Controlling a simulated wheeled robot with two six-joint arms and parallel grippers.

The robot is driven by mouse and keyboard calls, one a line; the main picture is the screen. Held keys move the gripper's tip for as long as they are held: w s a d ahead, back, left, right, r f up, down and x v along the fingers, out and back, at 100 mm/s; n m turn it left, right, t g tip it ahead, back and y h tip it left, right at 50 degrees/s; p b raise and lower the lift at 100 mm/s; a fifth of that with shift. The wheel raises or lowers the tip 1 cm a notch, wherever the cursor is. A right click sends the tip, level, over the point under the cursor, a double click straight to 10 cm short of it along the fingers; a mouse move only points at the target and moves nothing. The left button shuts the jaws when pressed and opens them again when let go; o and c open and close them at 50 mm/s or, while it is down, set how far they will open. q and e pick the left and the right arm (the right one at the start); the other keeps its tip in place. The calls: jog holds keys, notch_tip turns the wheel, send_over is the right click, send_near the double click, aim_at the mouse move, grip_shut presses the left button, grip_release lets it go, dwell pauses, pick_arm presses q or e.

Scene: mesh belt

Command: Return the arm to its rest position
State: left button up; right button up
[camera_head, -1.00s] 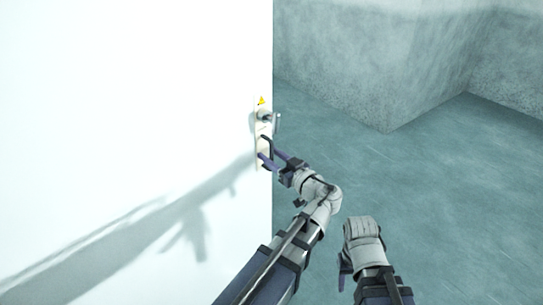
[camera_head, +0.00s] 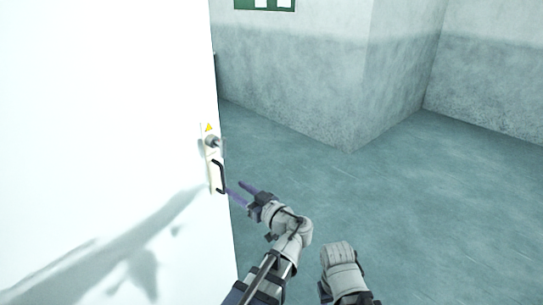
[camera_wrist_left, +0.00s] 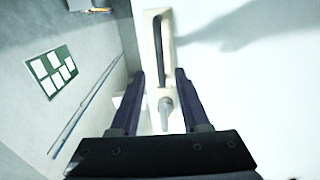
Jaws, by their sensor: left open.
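My left gripper (camera_head: 244,190) is open and empty in the head view, just right of the black door handle (camera_head: 219,176) and apart from it. In the left wrist view its two dark fingers (camera_wrist_left: 160,100) stand apart, with the handle (camera_wrist_left: 159,45) and a grey knob (camera_wrist_left: 166,108) beyond and between them. The handle sits on a pale plate (camera_head: 209,165) at the edge of a large white door (camera_head: 110,120). My right arm (camera_head: 342,270) shows folded at the bottom of the head view. Its gripper jaws cannot be made out.
A grey-green wall corner (camera_head: 345,100) stands beyond the door. A green notice board (camera_head: 265,4) is at the top, and it also shows in the left wrist view (camera_wrist_left: 53,71). The floor (camera_head: 440,210) to the right is clear.

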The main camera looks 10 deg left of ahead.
pick_arm(q)
jog(key=s+d+f+m+g+h, duration=0.2)
jog(key=s+f+m+h, duration=0.1)
jog(key=f, duration=0.4)
jog(key=s+d+f+m+g+h, duration=0.2)
jog(key=s+f+m+g+h, duration=0.1)
jog(key=f, duration=0.3)
jog(key=s+d+f+m+g+h, duration=0.4)
jog(key=s+d+f+m+h, duration=0.4)
jog(key=s+d, duration=0.3)
jog(key=d+f+m, duration=0.1)
jog(key=d, duration=0.2)
jog(key=shift+s+g, duration=0.35)
jog(key=shift+g, duration=0.05)
